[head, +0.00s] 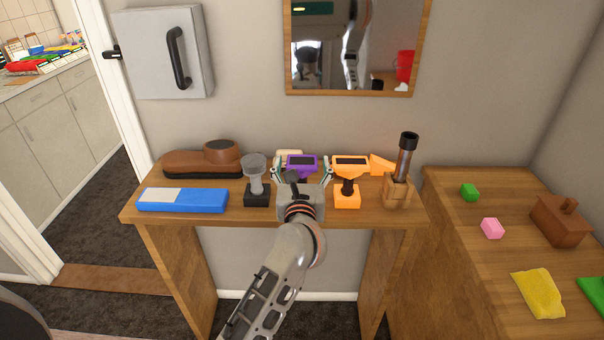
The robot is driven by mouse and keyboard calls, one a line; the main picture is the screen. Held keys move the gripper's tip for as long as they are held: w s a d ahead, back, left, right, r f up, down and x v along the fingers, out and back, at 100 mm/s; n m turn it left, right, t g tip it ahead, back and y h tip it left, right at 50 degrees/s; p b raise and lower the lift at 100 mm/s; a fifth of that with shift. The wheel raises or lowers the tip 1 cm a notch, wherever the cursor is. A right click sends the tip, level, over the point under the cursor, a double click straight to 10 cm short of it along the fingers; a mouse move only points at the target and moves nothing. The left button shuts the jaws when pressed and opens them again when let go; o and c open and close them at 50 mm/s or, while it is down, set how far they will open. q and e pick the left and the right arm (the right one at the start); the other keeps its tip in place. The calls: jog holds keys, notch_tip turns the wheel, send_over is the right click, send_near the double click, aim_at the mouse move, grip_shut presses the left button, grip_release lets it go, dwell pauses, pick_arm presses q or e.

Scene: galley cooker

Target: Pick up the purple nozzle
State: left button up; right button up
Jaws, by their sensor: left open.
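The purple nozzle (301,161) is upright on the wooden table (375,218), near the middle, with a dark panel on its top. My left gripper (301,172) is open, its two fingers spread to either side of the purple nozzle. The fingers reach toward it from the front; whether they touch it cannot be told. The lower part of the nozzle is mostly hidden behind my gripper. My right gripper is not in view.
A grey nozzle (254,172) stands close on the left and an orange one (350,170) close on the right. A dark tube (405,158) in a wooden holder is further right. A blue box (182,200) and a brown case (195,162) lie left. A mirror (350,50) hangs behind.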

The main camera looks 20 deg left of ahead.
pick_arm(q)
jog(key=shift+c, duration=0.3)
jog(key=c, duration=1.2)
jog(key=shift+o, duration=0.2)
